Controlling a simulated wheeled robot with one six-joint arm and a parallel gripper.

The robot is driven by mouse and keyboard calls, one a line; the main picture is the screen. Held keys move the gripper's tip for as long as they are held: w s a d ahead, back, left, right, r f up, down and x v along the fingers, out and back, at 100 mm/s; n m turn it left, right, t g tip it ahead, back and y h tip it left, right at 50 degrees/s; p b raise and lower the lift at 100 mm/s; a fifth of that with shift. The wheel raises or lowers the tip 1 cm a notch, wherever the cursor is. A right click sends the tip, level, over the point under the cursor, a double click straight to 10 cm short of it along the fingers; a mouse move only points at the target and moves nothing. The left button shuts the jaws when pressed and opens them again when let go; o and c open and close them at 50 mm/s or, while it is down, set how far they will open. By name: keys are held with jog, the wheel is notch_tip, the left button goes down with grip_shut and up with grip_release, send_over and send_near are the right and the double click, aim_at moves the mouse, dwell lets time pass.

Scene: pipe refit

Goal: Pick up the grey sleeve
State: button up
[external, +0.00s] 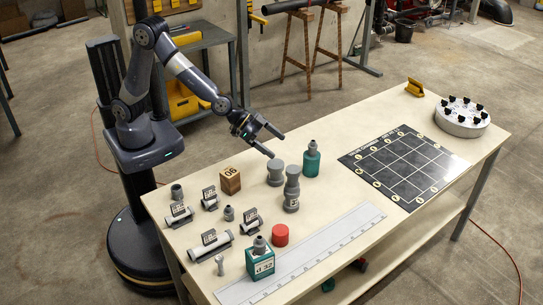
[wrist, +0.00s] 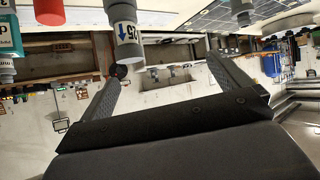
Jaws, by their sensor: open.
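My gripper (external: 276,145) is open and empty in the external view, above the table's far long edge, behind a plain grey fitting (external: 275,173). Its spread fingers (wrist: 158,68) also show in the wrist view with nothing between them. Several grey parts stand on the table, and I cannot tell for sure which is the grey sleeve. A short hollow grey cylinder (external: 176,191) stands at the left end. A small grey piece (external: 229,213) stands nearer the middle. A taller grey fitting (external: 292,189) with a label stands in front of the plain one; a labelled grey cylinder (wrist: 127,40) shows in the wrist view.
A teal bottle (external: 311,160), wooden block (external: 230,181), red cylinder (external: 280,235) and teal labelled box (external: 260,262) stand around the grey parts. A black grid board (external: 404,165) and round white holder (external: 462,118) occupy the right.

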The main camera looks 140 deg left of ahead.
jog(key=c, duration=0.7)
